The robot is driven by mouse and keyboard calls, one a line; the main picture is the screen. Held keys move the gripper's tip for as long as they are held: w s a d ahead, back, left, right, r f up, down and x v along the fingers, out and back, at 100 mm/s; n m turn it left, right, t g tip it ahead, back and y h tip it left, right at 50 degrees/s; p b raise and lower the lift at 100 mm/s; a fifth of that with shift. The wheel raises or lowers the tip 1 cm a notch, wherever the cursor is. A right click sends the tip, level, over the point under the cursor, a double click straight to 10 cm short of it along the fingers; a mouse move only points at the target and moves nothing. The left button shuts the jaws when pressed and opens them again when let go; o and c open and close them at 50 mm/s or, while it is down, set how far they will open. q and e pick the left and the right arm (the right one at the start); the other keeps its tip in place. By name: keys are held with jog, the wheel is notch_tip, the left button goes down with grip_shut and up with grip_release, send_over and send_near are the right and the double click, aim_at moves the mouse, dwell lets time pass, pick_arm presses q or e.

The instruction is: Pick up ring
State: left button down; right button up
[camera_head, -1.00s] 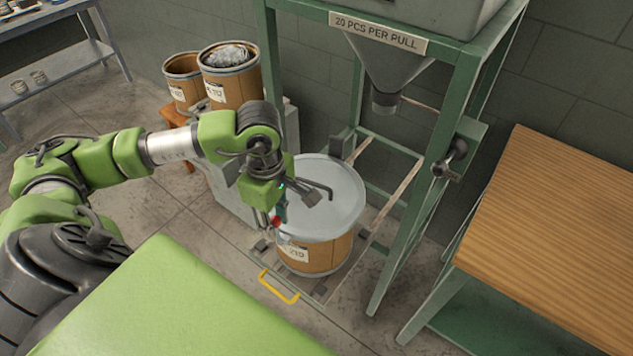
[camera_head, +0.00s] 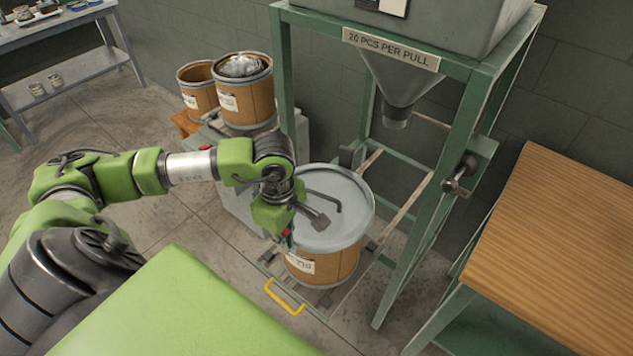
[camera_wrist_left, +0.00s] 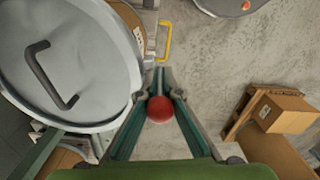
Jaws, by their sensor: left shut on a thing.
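A brown drum (camera_head: 335,262) carries a grey lid (camera_head: 345,190) with a dark bent handle; a pale metal ring (camera_head: 373,212) runs round the lid's edge. The lid (camera_wrist_left: 85,45) fills the left of the left wrist view. My left gripper (camera_head: 290,238) is at the drum's near left side, low by the rim. In the left wrist view my left gripper (camera_wrist_left: 158,78) is shut, its fingers on either side of a red knob (camera_wrist_left: 160,109) beside the ring's edge. The exact contact is hidden. My right gripper is not in view.
The drum stands inside a green frame (camera_head: 404,240) under a hopper (camera_head: 395,80), with a yellow handle (camera_head: 285,297) in front. Two open drums (camera_head: 245,100) stand behind left. A wooden-topped table (camera_head: 565,225) is at right. A cardboard box (camera_wrist_left: 285,112) shows in the left wrist view.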

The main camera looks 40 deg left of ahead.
pick_arm(q)
jog(key=shift+w+r, duration=0.1)
jog(key=shift+r, duration=0.4)
notch_tip(320, 180, up, 2)
jog(key=shift+r+p, duration=0.15)
jog(key=shift+p, duration=0.45)
jog(key=s+d+r+p, duration=0.8)
jog(key=s+p, duration=0.3)
jog(key=p, duration=0.2)
jog(key=shift+d+r, duration=0.3)
jog(key=shift+r, duration=0.6)
jog(key=shift+s+f, duration=0.1)
